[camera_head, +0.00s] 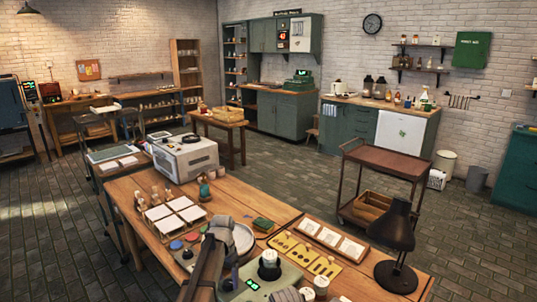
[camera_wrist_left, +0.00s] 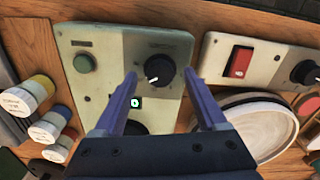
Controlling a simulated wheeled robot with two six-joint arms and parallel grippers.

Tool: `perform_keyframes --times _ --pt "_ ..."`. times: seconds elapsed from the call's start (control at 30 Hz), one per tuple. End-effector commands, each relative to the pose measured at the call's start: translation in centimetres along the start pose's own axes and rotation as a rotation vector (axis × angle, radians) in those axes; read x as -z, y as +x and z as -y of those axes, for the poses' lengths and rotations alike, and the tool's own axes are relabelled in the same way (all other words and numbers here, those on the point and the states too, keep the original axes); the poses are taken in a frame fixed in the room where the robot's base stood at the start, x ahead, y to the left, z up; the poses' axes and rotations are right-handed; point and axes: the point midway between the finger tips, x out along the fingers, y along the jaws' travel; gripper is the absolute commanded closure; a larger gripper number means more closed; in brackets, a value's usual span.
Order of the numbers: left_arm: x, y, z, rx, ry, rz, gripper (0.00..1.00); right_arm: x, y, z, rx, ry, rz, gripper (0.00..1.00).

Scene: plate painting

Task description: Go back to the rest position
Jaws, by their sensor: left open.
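My left gripper (camera_head: 232,276) is low in the head view, over the near part of the wooden workbench (camera_head: 130,200), beside a pale control box (camera_head: 289,276) with a black knob (camera_head: 268,262) and a green lit display. In the left wrist view its two fingers (camera_wrist_left: 162,82) are apart, with nothing held. A black dial (camera_wrist_left: 160,70) on the pale panel (camera_wrist_left: 85,110) shows between and beyond the fingertips; I cannot tell whether they touch it. A green button (camera_wrist_left: 84,63) is to its left.
A round white plate (camera_wrist_left: 262,125) lies right of the fingers, below a second panel with a red switch (camera_wrist_left: 240,61). Paint jars (camera_wrist_left: 28,96) stand at the left. A black desk lamp (camera_head: 397,235) and a yellow board (camera_head: 305,258) occupy the bench's right side.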

Motion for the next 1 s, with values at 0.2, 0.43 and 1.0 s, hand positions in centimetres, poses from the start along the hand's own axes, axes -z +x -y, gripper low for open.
perform_keyframes --times 0.2,0.43,1.0 --pt "0.0 1.2 0.0 0.000 0.000 0.000 0.26 0.1 1.2 0.1 0.000 0.000 0.000 0.00" --pt "0.0 1.1 0.0 0.000 0.000 0.000 0.26 0.1 1.1 0.1 0.000 0.000 0.000 0.00" --pt "0.0 -4.3 0.0 0.000 0.000 0.000 0.26 -0.2 -4.3 -0.4 0.000 0.000 0.000 0.00"
